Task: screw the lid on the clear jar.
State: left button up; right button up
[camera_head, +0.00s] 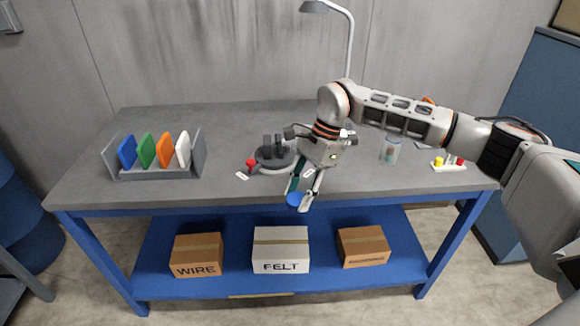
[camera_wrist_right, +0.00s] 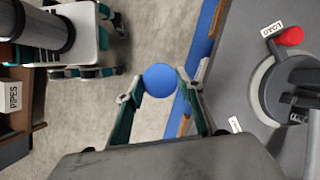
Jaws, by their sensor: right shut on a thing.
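The blue round lid (camera_head: 296,200) is between the fingertips of my right gripper (camera_head: 303,197), which is shut on it at the table's front edge. The right wrist view also shows the lid (camera_wrist_right: 160,77), a plain blue disc pinched from both sides by the fingers (camera_wrist_right: 160,88). The clear jar (camera_head: 390,152) stands upright on the table to the right of the gripper, behind my right forearm's lower edge. It looks open at the top, with something small and coloured inside. The lid and the jar are well apart. My left gripper is not in view.
A dark round fixture (camera_head: 268,158) with a red knob (camera_head: 251,162) stands just left of the gripper. A grey rack (camera_head: 160,173) holds several coloured plates at left. A white tray (camera_head: 449,167) with small coloured pieces is at right. A lamp (camera_head: 349,45) stands behind.

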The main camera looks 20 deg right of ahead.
jog(key=s+d+f+n+g+h, duration=0.2)
jog(key=s+f+n+g+h, duration=0.1)
jog(key=s+f+n, duration=0.7)
jog(key=s+n+h, duration=0.1)
jog(key=s+n, duration=0.3)
jog(key=n, duration=0.1)
jog(key=shift+d+f+n+g+h, duration=0.25)
jog(key=shift+f+n+g+h, duration=0.05)
jog(key=shift+n+g, duration=0.1)
jog(key=shift+s+d, duration=0.1)
